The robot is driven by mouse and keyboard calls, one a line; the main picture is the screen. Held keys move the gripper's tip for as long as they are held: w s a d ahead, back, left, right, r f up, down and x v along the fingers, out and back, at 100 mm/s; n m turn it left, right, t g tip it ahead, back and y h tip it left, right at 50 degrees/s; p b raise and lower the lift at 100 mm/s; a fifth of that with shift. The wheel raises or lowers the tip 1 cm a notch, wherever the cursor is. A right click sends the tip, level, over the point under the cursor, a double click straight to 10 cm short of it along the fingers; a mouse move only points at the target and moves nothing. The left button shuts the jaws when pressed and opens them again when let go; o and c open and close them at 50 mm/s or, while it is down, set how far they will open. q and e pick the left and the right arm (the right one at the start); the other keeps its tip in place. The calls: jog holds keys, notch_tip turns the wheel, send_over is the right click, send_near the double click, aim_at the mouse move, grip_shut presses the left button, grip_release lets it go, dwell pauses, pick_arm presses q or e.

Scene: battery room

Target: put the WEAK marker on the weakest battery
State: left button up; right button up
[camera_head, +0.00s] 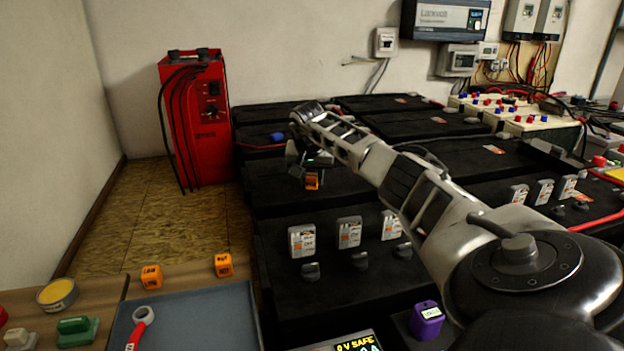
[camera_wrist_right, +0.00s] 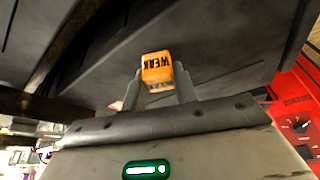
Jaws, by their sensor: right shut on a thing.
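My right gripper (camera_head: 309,172) is shut on an orange cube-shaped WEAK marker (camera_head: 312,181) and holds it over the black batteries at the left end of the bank. In the right wrist view the marker (camera_wrist_right: 157,68) sits between the two fingertips (camera_wrist_right: 160,88) with the word WEAK readable. Below and around it are dark battery tops, including one battery (camera_head: 270,185) behind the front row. I cannot tell whether the marker touches a battery. Which battery is weakest cannot be read from these views. My left gripper is not in view.
Two more orange cubes (camera_head: 152,277) (camera_head: 223,265) stand by a blue-grey mat (camera_head: 200,318) with a red-handled wrench (camera_head: 139,328). A red charger (camera_head: 196,120) stands left.

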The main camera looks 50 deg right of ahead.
jog(key=shift+f, duration=0.55)
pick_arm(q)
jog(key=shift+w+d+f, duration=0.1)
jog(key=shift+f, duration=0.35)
pick_arm(e)
jog(key=shift+f, duration=0.1)
jog(key=o, duration=0.9)
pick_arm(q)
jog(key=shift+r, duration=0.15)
pick_arm(e)
jog(key=shift+o, duration=0.2)
